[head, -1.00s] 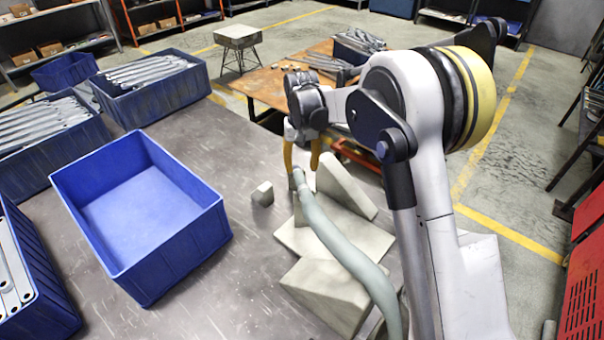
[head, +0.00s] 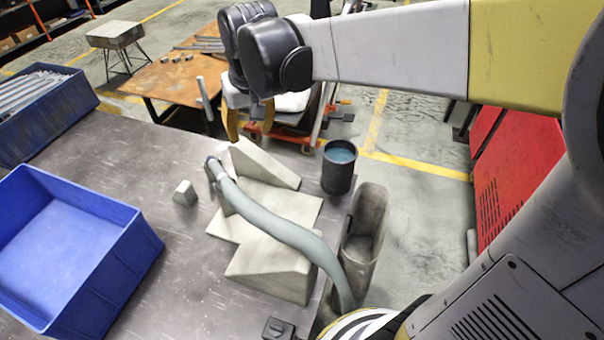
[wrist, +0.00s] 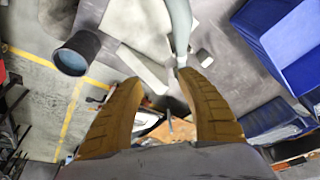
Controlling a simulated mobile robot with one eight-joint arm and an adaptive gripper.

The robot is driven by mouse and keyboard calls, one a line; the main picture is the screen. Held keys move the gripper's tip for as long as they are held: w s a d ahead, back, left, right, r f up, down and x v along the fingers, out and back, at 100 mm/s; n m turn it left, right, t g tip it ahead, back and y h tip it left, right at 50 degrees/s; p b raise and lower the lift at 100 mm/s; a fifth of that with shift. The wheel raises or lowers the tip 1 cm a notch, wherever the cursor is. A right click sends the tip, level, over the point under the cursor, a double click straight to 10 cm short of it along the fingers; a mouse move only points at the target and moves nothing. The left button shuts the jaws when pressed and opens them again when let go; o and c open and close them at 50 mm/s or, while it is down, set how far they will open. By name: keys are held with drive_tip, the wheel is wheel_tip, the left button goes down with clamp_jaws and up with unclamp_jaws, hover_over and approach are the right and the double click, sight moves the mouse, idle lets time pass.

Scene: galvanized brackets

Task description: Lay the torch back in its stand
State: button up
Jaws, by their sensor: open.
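The torch (head: 213,166) is a grey-green hose-like piece with a pale collar near its end. It runs over the grey stand (head: 222,228), a flat plate with two wedge blocks, and its hose curves down to the lower right. I cannot tell whether the torch touches the blocks. My gripper (head: 236,122) hangs beyond the torch's end, apart from it. In the wrist view my gripper (wrist: 161,80) has its two orange fingers spread with nothing between them. The torch's end (wrist: 181,62) shows just past the right fingertip, and the stand (wrist: 145,65) lies beyond the fingers.
A blue crate (head: 120,255) stands left on the grey table (head: 165,225), with a small grey block (head: 185,192) between it and the stand. A dark cup with blue inside (head: 338,170) and a tall grey holder (head: 365,225) are right of the stand. A rusty table (head: 165,85) stands behind.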

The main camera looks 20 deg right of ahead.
drive_tip(key=s+d+f+t, duration=0.1)
drive_tip(key=s+d+t, duration=0.1)
drive_tip(key=s, duration=0.6)
drive_tip(key=s+d+f+t, duration=0.1)
drive_tip(key=s+d, duration=0.2)
drive_tip(key=s, duration=0.6)
drive_tip(key=shift+d+t, duration=0.2)
drive_tip(key=shift+t, duration=0.2)
